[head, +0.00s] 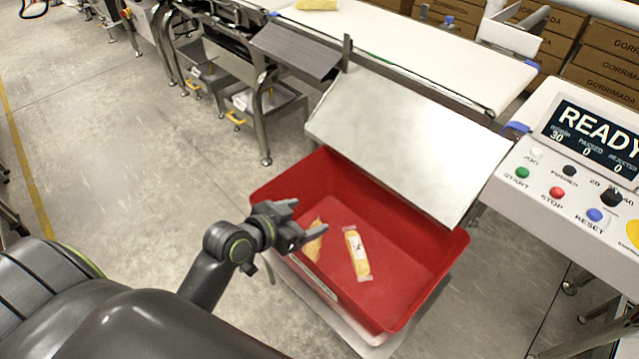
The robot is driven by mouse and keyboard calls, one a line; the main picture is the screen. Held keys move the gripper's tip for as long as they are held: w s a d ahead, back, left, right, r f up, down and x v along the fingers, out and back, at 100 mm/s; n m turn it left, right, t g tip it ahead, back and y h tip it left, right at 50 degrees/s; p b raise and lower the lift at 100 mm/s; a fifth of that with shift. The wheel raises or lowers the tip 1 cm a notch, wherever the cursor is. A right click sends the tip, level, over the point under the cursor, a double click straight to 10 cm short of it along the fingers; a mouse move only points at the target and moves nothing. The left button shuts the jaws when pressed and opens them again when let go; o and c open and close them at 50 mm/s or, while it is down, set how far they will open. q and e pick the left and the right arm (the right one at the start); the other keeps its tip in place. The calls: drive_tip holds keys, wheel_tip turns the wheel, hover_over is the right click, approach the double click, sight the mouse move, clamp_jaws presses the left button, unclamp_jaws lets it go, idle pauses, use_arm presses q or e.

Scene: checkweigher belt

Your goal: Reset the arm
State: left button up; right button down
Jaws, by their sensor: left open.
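My left gripper (306,220) is open and empty, over the left side of the red bin (436,283). Its arm comes in from the lower left. Two yellow packs lie on the bin floor. One pack (357,254) with a white label lies in the open; the other pack (315,238) is partly hidden behind my left gripper. My right gripper is not in view.
A metal chute (400,140) slopes from the white belt (430,50) down over the bin. A yellow pack (316,4) lies on the belt. The control panel (575,165) at right reads READY. Cardboard boxes (605,70) stand behind. Floor at left is clear.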

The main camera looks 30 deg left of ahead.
use_arm(q)
drive_tip(key=s+a+f+n+g+y, duration=0.2)
drive_tip(key=s+a+f+g+y, duration=0.15)
drive_tip(key=s, duration=0.75)
drive_tip(key=s+a+f+n+g+y, duration=0.2)
drive_tip(key=s+a+n+g+y, duration=0.15)
drive_tip(key=s, duration=0.75)
wheel_tip(320, 180, down, 20)
drive_tip(key=w+a+g+h+p, duration=0.1)
drive_tip(key=a+g+p, duration=0.1)
drive_tip(key=p, duration=0.1)
drive_tip(key=s+d+f+g+p, duration=0.1)
drive_tip(key=s+f+p, duration=0.1)
drive_tip(key=s+f, duration=1.2)
drive_tip(key=shift+s+d+f+m+h+p, duration=0.3)
drive_tip(key=shift+s+m+h, duration=0.15)
drive_tip(key=shift+s, duration=0.2)
drive_tip(key=shift+f, duration=0.1)
